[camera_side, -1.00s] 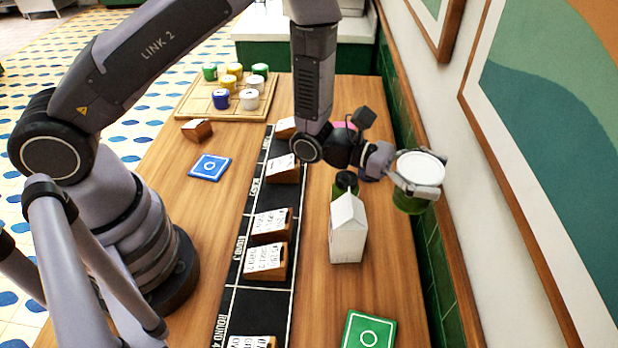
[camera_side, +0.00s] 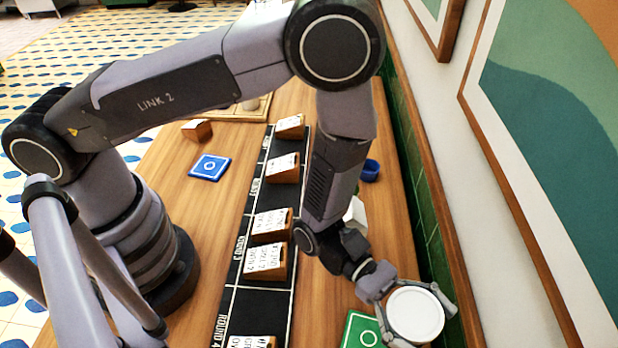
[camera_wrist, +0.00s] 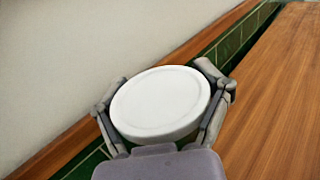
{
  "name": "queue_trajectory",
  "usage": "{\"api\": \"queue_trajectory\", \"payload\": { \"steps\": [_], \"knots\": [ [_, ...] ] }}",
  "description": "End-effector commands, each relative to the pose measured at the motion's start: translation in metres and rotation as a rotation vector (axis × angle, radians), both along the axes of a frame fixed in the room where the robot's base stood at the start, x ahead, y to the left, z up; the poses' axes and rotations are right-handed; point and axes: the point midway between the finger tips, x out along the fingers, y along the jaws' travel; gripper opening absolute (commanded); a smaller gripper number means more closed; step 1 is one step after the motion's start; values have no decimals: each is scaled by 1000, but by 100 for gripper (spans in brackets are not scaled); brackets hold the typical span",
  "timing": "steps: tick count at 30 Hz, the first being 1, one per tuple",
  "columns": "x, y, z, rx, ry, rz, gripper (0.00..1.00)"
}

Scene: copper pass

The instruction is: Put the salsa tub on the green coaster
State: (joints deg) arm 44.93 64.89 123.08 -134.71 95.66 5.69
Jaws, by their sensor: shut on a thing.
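The salsa tub (camera_side: 415,314) shows its round white lid from above in the side view. My gripper (camera_side: 428,312) is shut on it, one finger on each side. In the wrist view the tub's lid (camera_wrist: 160,103) sits between the two fingers (camera_wrist: 162,104). The green coaster (camera_side: 357,332) lies on the table at the bottom of the side view, partly hidden by my gripper and cut by the frame edge. The tub appears to the right of the coaster and above table level; its exact height cannot be told.
A white carton (camera_side: 356,212) is mostly hidden behind my arm. A blue bowl (camera_side: 370,171) stands farther back. A blue coaster (camera_side: 210,167) lies at left. A black strip (camera_side: 255,312) holds several wooden card blocks. The green-tiled wall (camera_side: 433,235) is close on the right.

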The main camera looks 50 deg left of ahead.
Motion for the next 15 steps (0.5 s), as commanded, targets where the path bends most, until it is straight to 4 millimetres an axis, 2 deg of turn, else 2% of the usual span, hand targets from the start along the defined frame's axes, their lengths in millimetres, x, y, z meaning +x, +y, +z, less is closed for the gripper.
{"api": "queue_trajectory", "payload": {
  "steps": [1, 5, 9, 15],
  "knots": [
    [0, 0, -11, 1, 2, 0, 34],
    [0, 0, -28, 1, 2, 1, 34],
    [0, 0, -53, 1, 2, 1, 34],
    [0, 0, -76, 1, 2, 1, 34]
  ]
}}
